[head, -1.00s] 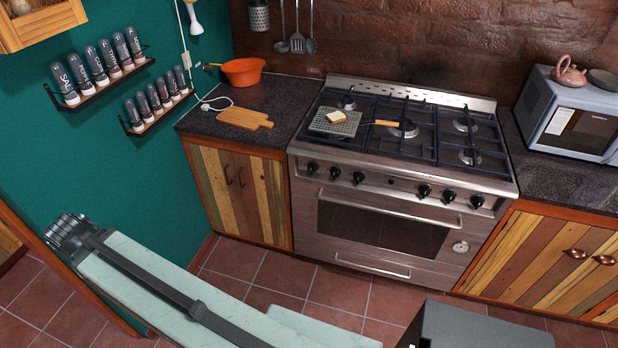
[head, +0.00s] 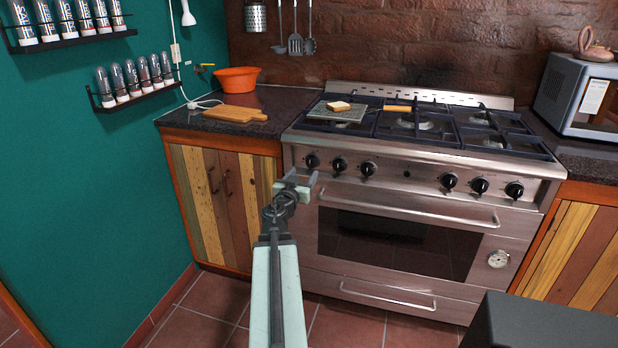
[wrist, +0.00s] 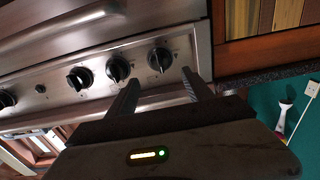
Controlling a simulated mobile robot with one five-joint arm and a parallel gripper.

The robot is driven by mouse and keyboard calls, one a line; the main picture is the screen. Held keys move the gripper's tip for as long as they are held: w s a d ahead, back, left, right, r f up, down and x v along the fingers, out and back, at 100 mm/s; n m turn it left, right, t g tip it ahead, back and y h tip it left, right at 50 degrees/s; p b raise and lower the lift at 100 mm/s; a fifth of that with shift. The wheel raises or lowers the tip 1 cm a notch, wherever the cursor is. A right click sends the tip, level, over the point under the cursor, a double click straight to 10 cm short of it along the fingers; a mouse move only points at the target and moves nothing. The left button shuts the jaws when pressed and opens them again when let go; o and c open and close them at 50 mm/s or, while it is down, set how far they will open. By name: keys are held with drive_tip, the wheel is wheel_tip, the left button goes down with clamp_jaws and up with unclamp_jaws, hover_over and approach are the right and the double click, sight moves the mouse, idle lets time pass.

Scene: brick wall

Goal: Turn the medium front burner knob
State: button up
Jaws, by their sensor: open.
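A steel stove (head: 410,225) carries a row of several black knobs on its front panel. The left group has three knobs: the leftmost (head: 312,160), the middle one (head: 340,164) and the right one (head: 368,169). I cannot tell from markings which knob serves the medium front burner. My gripper (head: 302,178) is open and empty, just below and in front of the leftmost knob. In the wrist view the picture is turned over; the leftmost knob (wrist: 160,59) shows beyond and between the fingertips (wrist: 160,78), apart from them. The middle knob (wrist: 118,69) is just left of one finger.
The oven handle (head: 408,208) sticks out below the knobs. A grill plate (head: 340,116) with bread (head: 338,106) lies on the left burners. A cutting board (head: 236,113) and orange bowl (head: 238,79) stand on the left counter. A microwave (head: 580,95) is at right.

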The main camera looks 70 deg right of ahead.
sight(310, 163)
drive_tip(key=d, duration=0.8)
drive_tip(key=shift+w, duration=0.3)
drive_tip(key=shift+a, duration=0.1)
clamp_jaws()
